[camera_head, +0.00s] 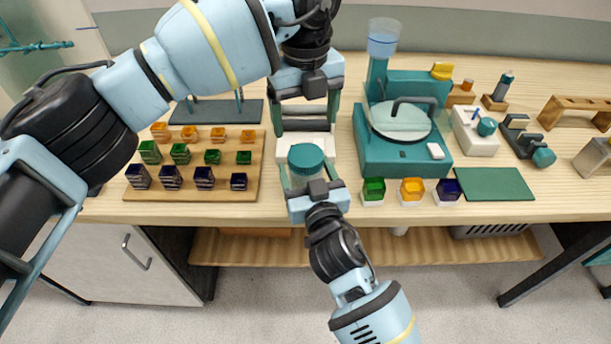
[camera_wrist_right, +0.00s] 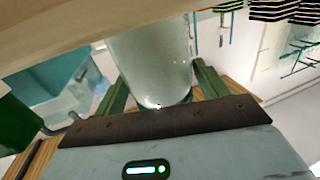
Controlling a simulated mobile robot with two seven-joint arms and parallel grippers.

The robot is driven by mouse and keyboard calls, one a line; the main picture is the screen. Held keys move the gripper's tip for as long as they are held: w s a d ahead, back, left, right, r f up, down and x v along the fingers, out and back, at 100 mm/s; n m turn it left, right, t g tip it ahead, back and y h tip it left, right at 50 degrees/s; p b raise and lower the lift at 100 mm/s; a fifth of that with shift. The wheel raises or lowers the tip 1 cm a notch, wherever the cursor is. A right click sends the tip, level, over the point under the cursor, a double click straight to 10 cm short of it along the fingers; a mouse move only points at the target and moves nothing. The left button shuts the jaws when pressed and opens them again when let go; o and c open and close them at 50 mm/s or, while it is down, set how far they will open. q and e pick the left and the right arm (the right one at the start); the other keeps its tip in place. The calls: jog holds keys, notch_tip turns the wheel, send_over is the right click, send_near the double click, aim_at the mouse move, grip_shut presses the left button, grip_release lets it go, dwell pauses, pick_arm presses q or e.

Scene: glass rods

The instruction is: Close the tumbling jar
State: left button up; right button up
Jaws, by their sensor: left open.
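The tumbling jar (camera_wrist_right: 150,55) is a pale clear glass vessel with a rounded end, between the fingers of my right gripper in the right wrist view. In the head view a round teal top (camera_head: 306,158) shows there; I cannot tell if it is a seated lid. My right gripper (camera_head: 307,172) has its fingers closed against both sides of the jar. My left gripper (camera_head: 305,116) is open and empty, just beyond the jar, with its fingers spread above dark rollers on a white base (camera_head: 318,147).
A wooden board (camera_head: 192,196) with rows of coloured blocks stands at left. A teal machine (camera_head: 385,155) with a round lid stands close at right. Green, orange and blue blocks (camera_head: 411,188) sit near the front edge beside a green mat (camera_head: 495,184).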

aim_at(305, 154)
jog(key=c, duration=1.4)
pick_arm(q)
jog(key=shift+r+m, duration=0.1)
jog(key=shift+m, duration=0.8)
pick_arm(e)
grip_shut()
pick_arm(q)
jog(key=shift+m, duration=1.3)
jog(key=shift+f, duration=4.1)
jog(key=shift+c, duration=0.2)
